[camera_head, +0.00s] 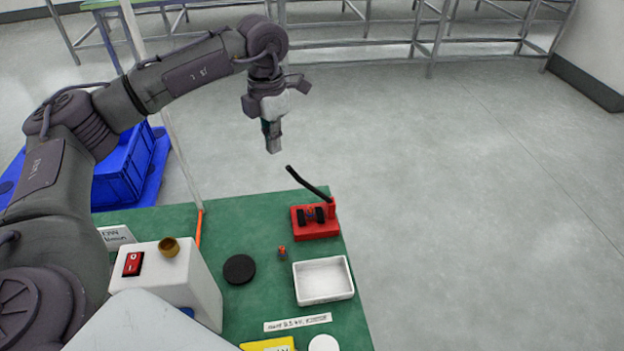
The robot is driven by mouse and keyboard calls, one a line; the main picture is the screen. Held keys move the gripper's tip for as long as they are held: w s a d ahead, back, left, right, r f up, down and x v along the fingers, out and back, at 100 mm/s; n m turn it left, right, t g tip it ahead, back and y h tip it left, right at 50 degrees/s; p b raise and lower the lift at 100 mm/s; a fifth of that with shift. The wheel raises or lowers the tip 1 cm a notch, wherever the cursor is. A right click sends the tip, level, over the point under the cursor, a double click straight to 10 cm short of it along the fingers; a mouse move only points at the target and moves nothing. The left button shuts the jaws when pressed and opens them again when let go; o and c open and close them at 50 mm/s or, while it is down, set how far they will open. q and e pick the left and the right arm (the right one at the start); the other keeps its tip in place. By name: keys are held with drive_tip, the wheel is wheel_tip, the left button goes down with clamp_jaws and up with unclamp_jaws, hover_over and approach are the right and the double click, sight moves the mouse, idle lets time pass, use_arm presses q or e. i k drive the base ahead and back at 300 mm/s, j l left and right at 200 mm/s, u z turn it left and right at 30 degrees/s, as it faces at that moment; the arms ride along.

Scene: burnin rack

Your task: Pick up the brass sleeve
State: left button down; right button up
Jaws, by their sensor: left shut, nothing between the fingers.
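The brass sleeve (169,247) is a short gold-brown ring. It stands on top of a white box (190,292) at the left of the green table, beside a red rocker switch (133,264). My left gripper (273,147) points down with its fingers shut and empty. In the picture it is above and to the right of the sleeve, near the table's far edge and well apart from the sleeve. My left arm comes in from the left and arches over the table's far left side. My right gripper does not show.
The green table (235,223) holds a red fixture (315,222) with a raised black lever, a white tray (323,281), a black disc (239,269) and a small orange-and-grey part (282,253). An orange-based pole rises at the left. Blue crates (122,172) stand behind. Floor at right is clear.

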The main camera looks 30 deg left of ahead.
sight(310, 212)
drive_tip(key=k+l, duration=1.2)
drive_tip(key=k, duration=0.05)
